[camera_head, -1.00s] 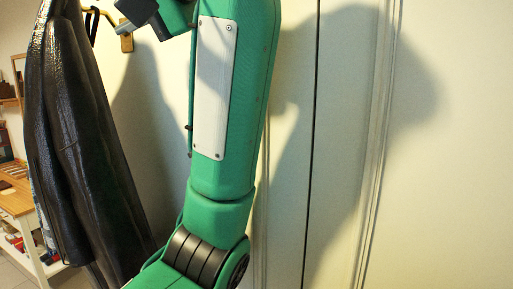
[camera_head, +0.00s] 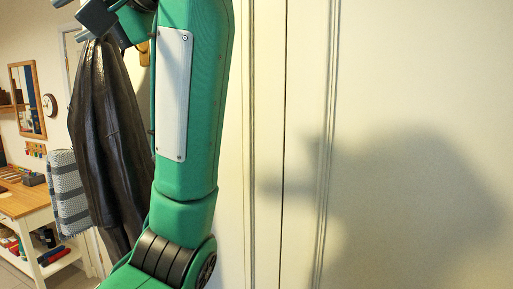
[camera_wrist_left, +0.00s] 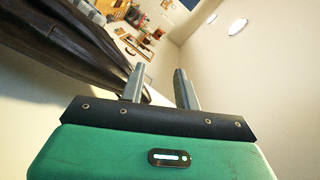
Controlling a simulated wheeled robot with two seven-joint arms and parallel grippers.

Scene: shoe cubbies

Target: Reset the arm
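My left arm stands upright in the head view, with its green forearm in front of a cream panelled wall or door. My left gripper (camera_head: 92,16) is at the top left, partly cut off by the frame edge, in front of the top of a dark coat (camera_head: 104,140). In the left wrist view my left gripper (camera_wrist_left: 158,72) has its two grey fingers apart with nothing between them. The coat (camera_wrist_left: 70,45) lies just to the left of the fingers there. My right gripper is in neither view.
A wooden table (camera_head: 22,203) with items on its lower shelf stands at the far left. A striped cloth (camera_head: 68,192) hangs beside it. A mirror (camera_head: 28,100) and a clock (camera_head: 49,105) are on the far wall. The cream surface (camera_head: 420,120) at the right is bare.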

